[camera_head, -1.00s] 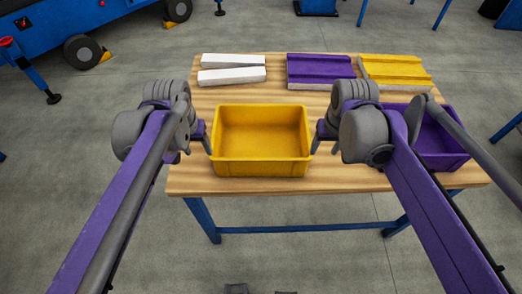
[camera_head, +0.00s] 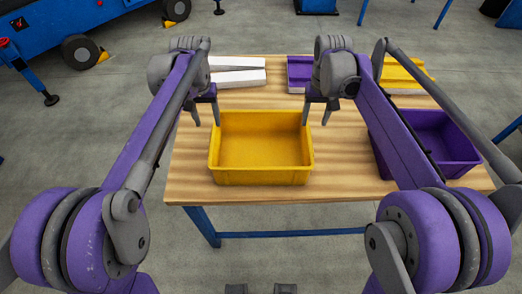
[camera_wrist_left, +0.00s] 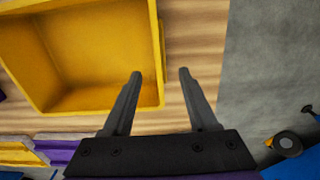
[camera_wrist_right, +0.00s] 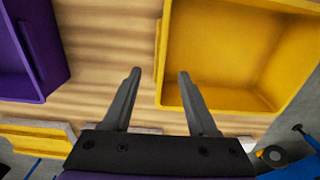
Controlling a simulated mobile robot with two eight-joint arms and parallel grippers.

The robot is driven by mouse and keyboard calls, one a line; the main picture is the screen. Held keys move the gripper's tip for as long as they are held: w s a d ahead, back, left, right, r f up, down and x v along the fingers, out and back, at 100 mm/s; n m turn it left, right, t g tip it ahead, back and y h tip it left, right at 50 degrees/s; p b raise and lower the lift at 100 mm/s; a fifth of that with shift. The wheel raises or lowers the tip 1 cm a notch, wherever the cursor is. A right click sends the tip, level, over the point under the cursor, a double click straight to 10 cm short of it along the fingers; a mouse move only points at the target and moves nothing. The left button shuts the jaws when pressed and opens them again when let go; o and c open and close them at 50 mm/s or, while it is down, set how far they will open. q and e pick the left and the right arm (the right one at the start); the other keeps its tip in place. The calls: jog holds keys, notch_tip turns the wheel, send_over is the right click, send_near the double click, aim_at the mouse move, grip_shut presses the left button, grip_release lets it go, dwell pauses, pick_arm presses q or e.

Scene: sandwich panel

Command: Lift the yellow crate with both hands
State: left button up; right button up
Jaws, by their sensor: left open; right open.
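The yellow crate (camera_head: 261,177) stands upright and empty on the wooden table, near its front edge. My left gripper (camera_head: 206,117) is open and empty at the crate's back left corner. In the left wrist view its fingers (camera_wrist_left: 160,73) lie on either side of the line of one crate wall (camera_wrist_left: 158,60). My right gripper (camera_head: 316,116) is open and empty at the back right corner. In the right wrist view its fingers (camera_wrist_right: 158,74) likewise flank a crate wall (camera_wrist_right: 161,70). Both seem raised above the rim; I see no clear contact.
A purple crate (camera_head: 451,155) stands to the right on the table (camera_head: 345,170), partly behind my right arm. White blocks (camera_head: 238,77), a purple panel (camera_head: 299,72) and a yellow panel (camera_head: 402,73) lie along the back. Bare wood shows around the yellow crate.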

aim_at(212, 140)
pick_arm(q)
notch_tip(212, 140, down, 9)
jog(key=shift+f, duration=0.2)
pick_arm(e)
notch_tip(212, 140, down, 9)
jog(key=shift+f, duration=0.15)
pick_arm(q)
grip_shut()
pick_arm(e)
grip_shut()
dwell(0.8)
